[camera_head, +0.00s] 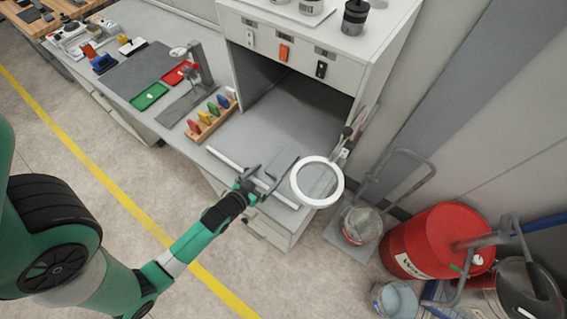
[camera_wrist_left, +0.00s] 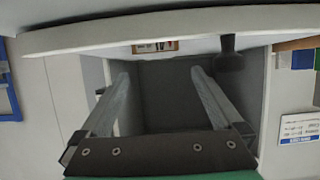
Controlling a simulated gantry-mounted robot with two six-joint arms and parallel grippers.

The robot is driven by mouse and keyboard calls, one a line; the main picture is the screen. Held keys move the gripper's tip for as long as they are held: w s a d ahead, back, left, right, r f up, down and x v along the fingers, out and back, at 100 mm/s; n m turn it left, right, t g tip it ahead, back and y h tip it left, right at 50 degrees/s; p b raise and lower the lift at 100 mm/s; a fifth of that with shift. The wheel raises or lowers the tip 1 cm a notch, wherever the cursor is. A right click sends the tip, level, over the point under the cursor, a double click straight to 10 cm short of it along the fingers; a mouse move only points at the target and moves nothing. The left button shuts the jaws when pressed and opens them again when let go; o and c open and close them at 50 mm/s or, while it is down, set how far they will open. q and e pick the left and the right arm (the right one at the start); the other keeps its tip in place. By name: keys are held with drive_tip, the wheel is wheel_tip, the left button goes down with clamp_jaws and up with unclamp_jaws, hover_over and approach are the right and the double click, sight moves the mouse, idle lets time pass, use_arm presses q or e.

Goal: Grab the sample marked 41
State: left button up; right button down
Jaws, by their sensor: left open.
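My left gripper (camera_head: 274,168) is open over the front end of the grey bench top. In the left wrist view its two long fingers (camera_wrist_left: 160,76) stand apart with a dark grey surface (camera_wrist_left: 172,95) between and beyond them. I cannot tell whether that surface is a sample panel or part of the bench. No marking 41 is readable in either view. My right gripper is not in view.
A white ring magnifier (camera_head: 318,182) is close right of my left gripper; a pale curved rim (camera_wrist_left: 160,28) crosses the wrist view. A white bar (camera_head: 228,163) lies left of the gripper. A wooden rack with coloured pieces (camera_head: 211,118) stands farther back. A red drum (camera_head: 432,243) is on the floor.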

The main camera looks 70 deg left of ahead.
sight(283, 162)
use_arm(q)
drive_tip(key=x, duration=0.3)
drive_tip(key=b+x, duration=0.1)
drive_tip(key=x, duration=0.4)
drive_tip(key=shift+w+d+f, duration=0.1)
drive_tip(key=shift+w+d, duration=0.05)
drive_tip(key=shift+w, duration=0.05)
drive_tip(key=c, duration=1.3)
drive_tip(key=shift+c, duration=0.2)
